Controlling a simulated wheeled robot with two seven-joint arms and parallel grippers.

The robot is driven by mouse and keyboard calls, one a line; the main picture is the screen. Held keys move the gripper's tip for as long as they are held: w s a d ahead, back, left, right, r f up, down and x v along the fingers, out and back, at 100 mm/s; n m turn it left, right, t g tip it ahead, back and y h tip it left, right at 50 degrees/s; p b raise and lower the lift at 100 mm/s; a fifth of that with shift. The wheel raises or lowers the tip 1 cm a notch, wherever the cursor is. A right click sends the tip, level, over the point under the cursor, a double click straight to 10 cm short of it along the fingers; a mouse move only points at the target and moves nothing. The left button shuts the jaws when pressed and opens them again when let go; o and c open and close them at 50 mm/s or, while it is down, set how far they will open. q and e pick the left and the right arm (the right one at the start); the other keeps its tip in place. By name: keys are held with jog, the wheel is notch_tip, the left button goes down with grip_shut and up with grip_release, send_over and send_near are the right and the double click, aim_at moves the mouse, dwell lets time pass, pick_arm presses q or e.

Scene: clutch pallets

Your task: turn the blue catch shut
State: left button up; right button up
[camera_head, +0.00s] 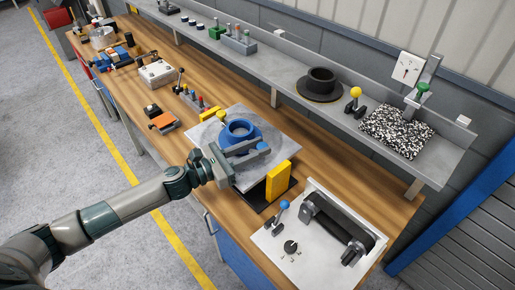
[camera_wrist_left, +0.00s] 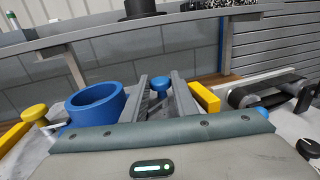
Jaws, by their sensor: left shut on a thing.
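The blue catch shows as a round blue knob (camera_head: 263,146) beside a blue ring (camera_head: 240,131) on a grey plate (camera_head: 212,133). In the left wrist view the knob (camera_wrist_left: 160,84) stands between the far ends of my two grey fingers, with the blue ring (camera_wrist_left: 95,104) to their left. My left gripper (camera_head: 257,151) reaches in from the left over the plate and is shut on the blue catch. The fingers hide the part below the knob. My right gripper is not in view.
A yellow block (camera_head: 278,181) stands close to the right of my left gripper. A yellow knob (camera_head: 222,117) is behind the ring. A white panel (camera_head: 270,243) with a blue-knobbed lever lies to the right. A grey shelf (camera_head: 340,109) runs behind the wooden bench.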

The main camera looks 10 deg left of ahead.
pick_arm(q)
jog(key=m+g+h+b, duration=0.2)
jog(key=g, duration=0.1)
jog(key=m+g+h+b, duration=0.1)
jog(key=g, duration=0.1)
jog(key=shift+w+a+f+m+b, duration=0.2)
jog(key=shift+w+a+m+b, duration=0.05)
jog(key=shift+w+m+b, duration=0.15)
jog(key=shift+r+m+g+h+b, duration=0.2)
jog(key=shift+m+g+h+b, duration=0.3)
jog(key=shift+m+g+b, duration=0.3)
jog(key=shift+r, duration=0.1)
jog(key=o, duration=1)
